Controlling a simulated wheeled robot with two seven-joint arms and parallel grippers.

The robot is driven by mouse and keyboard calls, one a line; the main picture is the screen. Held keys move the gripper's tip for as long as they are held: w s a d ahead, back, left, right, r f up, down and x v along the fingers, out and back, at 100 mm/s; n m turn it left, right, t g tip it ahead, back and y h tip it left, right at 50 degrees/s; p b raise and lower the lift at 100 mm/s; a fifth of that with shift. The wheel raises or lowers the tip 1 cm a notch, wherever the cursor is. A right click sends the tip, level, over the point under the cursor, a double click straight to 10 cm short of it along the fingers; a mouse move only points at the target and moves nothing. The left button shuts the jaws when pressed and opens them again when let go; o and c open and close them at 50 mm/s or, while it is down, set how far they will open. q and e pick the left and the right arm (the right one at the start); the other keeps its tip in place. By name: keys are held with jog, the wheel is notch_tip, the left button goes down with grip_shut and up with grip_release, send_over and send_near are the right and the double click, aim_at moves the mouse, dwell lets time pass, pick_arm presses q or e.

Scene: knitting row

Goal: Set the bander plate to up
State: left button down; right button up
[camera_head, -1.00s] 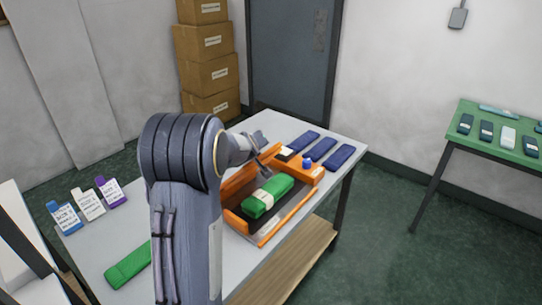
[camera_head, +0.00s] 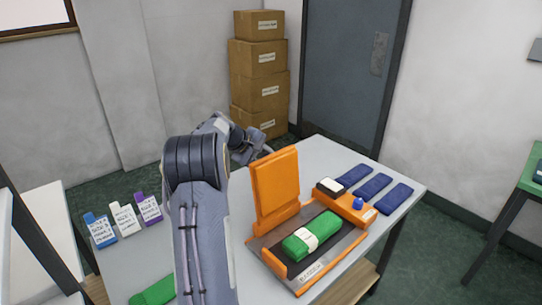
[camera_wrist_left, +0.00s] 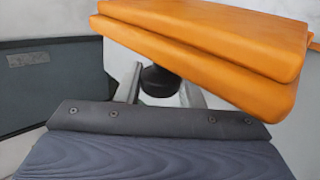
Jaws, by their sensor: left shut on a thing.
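The bander's orange plate (camera_head: 275,188) stands up, close to upright, at the rear left of the bander base (camera_head: 262,243). A green knitted bundle (camera_head: 300,246) with a pale paper band lies on the base. My left gripper (camera_head: 264,152) is behind the plate's upper left edge, its fingertips partly hidden. In the left wrist view its fingers (camera_wrist_left: 160,92) are shut on a black knob (camera_wrist_left: 157,77), with the orange plate (camera_wrist_left: 205,45) just beyond. My right gripper is not in view.
Blue folded pieces (camera_head: 374,188) lie at the table's right end, next to a small blue knob (camera_head: 358,202). Labelled packets (camera_head: 124,219) stand at left. Another green piece (camera_head: 153,292) lies at the front. Cardboard boxes (camera_head: 259,90) stand behind the table.

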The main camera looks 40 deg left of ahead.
pick_arm(q)
jog(key=shift+a+f, duration=0.25)
jog(key=shift+a, duration=0.25)
jog(key=shift+a+f, duration=0.25)
jog(key=shift+a, duration=0.2)
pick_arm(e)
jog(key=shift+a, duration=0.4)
pick_arm(q)
jog(key=c, duration=1.4)
grip_release()
jog(key=o, duration=0.4)
jog(key=shift+w+a+f, duration=0.1)
jog(key=shift+w, duration=0.05)
jog(key=b+v, duration=0.1)
jog(key=v, duration=0.7)
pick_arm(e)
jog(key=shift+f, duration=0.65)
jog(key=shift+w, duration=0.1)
